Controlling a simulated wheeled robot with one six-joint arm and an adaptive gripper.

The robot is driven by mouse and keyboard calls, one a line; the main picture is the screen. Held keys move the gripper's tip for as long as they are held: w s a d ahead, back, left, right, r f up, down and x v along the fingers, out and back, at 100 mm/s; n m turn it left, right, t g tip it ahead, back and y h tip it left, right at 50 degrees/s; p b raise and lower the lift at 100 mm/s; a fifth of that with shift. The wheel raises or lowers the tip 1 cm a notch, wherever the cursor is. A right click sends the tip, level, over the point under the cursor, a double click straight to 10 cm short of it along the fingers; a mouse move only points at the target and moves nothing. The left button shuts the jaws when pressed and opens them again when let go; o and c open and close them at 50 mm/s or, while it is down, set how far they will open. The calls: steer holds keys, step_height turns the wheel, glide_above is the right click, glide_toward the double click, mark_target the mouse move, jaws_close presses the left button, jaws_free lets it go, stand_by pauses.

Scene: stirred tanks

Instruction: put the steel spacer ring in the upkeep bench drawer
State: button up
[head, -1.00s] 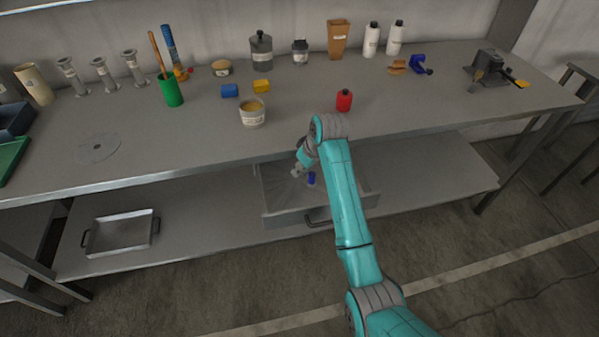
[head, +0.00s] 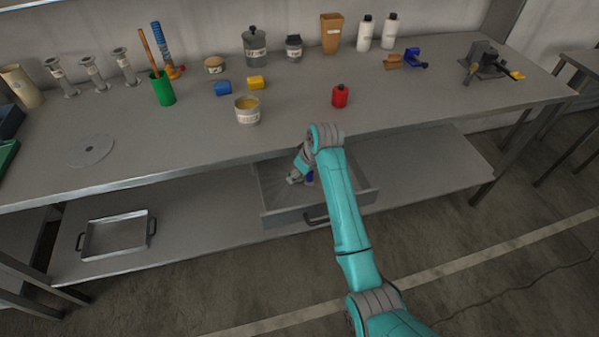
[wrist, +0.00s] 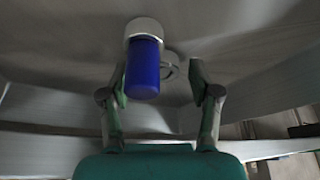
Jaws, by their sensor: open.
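The upkeep bench drawer (head: 285,217) is pulled out below the bench top. My gripper (head: 294,180) is inside it, partly hidden by my arm in the head view. In the wrist view my gripper (wrist: 158,82) is open, a finger on each side. A small grey ring (wrist: 171,67), which looks like the steel spacer ring, lies on the drawer floor beyond the fingertips, nearer the right one. No finger is shut on it. I cannot make out the ring in the head view.
A blue cylinder with a white end (wrist: 143,70) is in the drawer, close to the left finger and partly in front of the ring; touching is unclear. The bench top (head: 190,135) is above, with a red bottle (head: 340,96) near its edge. A tray (head: 116,237) sits left below.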

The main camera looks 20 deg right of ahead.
steer(key=shift+r, duration=0.1)
steer(key=v, duration=1.2)
steer(key=shift+s, duration=0.15)
